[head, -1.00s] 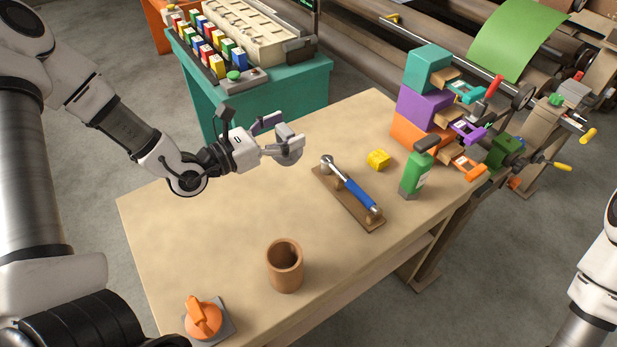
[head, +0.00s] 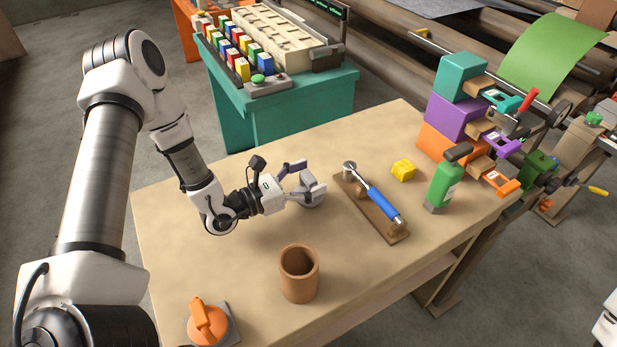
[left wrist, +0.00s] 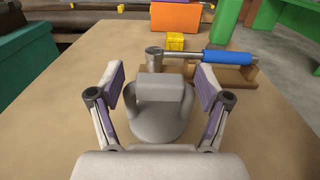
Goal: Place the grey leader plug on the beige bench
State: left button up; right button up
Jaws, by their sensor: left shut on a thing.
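The grey leader plug (head: 313,190) is a rounded grey body with a blocky grip on top. My left gripper (head: 300,182) is shut on it, coming in from the left. In the left wrist view the plug (left wrist: 160,118) sits between the two fingers, base downward and about upright. It is over the beige bench (head: 225,265), close to its surface, left of the wooden stand. I cannot tell whether its base touches the bench. My right gripper is out of view.
The wooden stand (head: 371,212) holds a blue-handled tool (head: 378,201). A brown cup (head: 299,274), an orange-knobbed block (head: 208,322), a yellow block (head: 403,170) and a green bottle (head: 445,184) stand on the bench. Bare bench lies left of the cup.

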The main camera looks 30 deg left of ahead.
pick_arm(q)
jog(key=shift+s+f+b, duration=0.1)
jog(key=shift+f+b, duration=0.05)
jog(key=shift+b, duration=0.2)
jog(key=o, duration=1.2)
jog(key=shift+c, duration=0.2)
